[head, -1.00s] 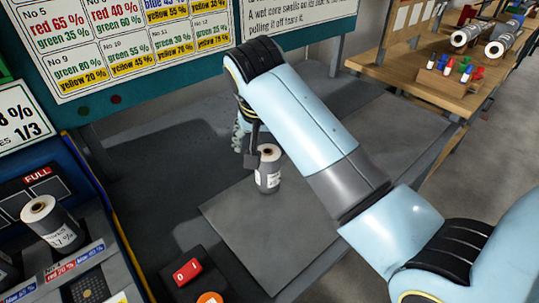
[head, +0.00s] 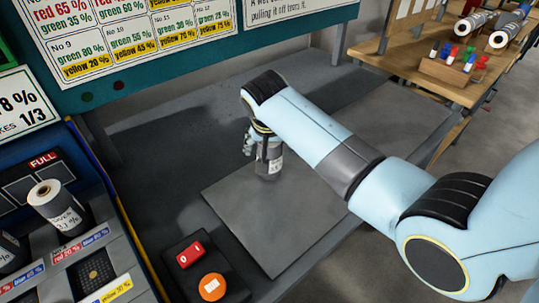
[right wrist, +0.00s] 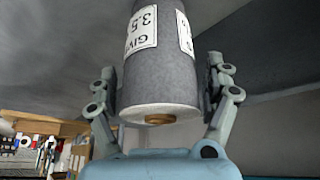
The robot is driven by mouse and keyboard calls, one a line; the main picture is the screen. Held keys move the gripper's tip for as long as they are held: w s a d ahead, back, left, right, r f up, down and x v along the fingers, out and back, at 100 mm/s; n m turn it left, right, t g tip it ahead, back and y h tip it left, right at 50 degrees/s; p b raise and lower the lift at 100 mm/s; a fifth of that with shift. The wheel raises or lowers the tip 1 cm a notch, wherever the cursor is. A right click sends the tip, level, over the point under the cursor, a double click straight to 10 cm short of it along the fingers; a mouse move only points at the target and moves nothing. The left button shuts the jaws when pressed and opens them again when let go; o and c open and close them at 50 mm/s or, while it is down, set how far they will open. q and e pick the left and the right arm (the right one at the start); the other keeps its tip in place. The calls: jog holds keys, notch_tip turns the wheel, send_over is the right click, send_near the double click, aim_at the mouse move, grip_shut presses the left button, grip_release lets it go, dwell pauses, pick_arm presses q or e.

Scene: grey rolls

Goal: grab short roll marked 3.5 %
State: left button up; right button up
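The short grey roll marked 3.5 (head: 272,158) stands upright at the back edge of a dark square plate on the bench. In the right wrist view the roll (right wrist: 160,75) fills the middle, its white label upside down and its brown core end towards my palm. My right gripper (head: 258,148) is at the roll, partly hidden by my forearm. In the right wrist view its fingers (right wrist: 162,85) stand on either side of the roll, with a narrow gap on both sides. My left gripper is not in view.
Another grey roll (head: 58,204) sits in the blue-framed machine at the left. A control box with a red switch (head: 190,255) and an orange button (head: 212,287) stands at the front. A wooden table (head: 440,75) with rolls is at the back right.

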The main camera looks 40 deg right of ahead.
jog(key=c, duration=1.4)
